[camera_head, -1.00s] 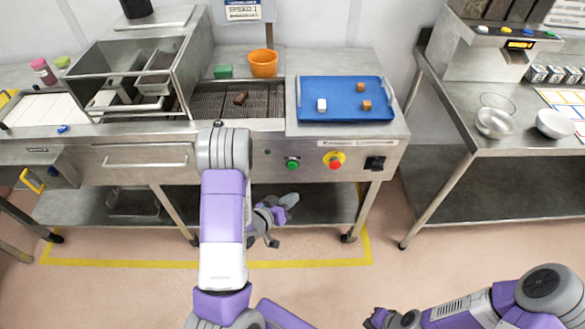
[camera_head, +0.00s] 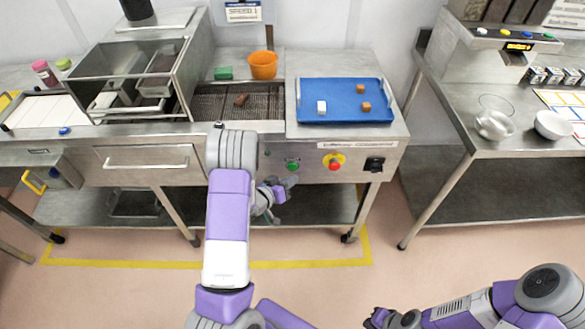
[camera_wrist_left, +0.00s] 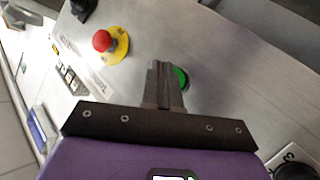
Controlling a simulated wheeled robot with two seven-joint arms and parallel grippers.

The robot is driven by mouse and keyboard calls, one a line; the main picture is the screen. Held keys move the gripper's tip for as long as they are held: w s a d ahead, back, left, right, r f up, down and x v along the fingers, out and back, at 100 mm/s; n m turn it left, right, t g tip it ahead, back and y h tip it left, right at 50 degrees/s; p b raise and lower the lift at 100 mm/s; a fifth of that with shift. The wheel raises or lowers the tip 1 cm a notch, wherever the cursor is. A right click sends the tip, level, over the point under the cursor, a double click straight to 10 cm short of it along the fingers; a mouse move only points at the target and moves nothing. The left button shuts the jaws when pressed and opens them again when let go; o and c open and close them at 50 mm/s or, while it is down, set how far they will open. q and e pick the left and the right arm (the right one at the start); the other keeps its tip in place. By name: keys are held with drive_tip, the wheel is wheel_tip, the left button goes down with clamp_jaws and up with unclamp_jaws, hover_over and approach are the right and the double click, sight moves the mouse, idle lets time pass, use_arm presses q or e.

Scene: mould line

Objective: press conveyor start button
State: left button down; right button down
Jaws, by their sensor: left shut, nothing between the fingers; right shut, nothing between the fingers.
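The green start button (camera_head: 292,165) is on the front panel of the conveyor machine (camera_head: 230,165), left of a red emergency stop on a yellow base (camera_head: 334,163). My left gripper (camera_head: 287,184) is shut and empty, just below and in front of the green button. In the left wrist view the shut fingers (camera_wrist_left: 160,72) point at the panel and partly cover the green button (camera_wrist_left: 181,78), which shows just right of them. I cannot tell whether they touch. My right gripper (camera_head: 377,319) is low at the bottom of the head view, away from the panel.
A black switch (camera_head: 374,164) sits right of the red stop. A blue tray (camera_head: 346,116) with small cubes lies on top. A steel table (camera_head: 480,165) stands at right.

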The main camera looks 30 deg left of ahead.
use_arm(q)
drive_tip(key=shift+w+a, duration=0.3)
drive_tip(key=shift+w, duration=0.15)
drive_tip(key=shift+w, duration=0.1)
idle(1.7)
drive_tip(key=shift+w+a, duration=0.2)
drive_tip(key=shift+w, duration=0.05)
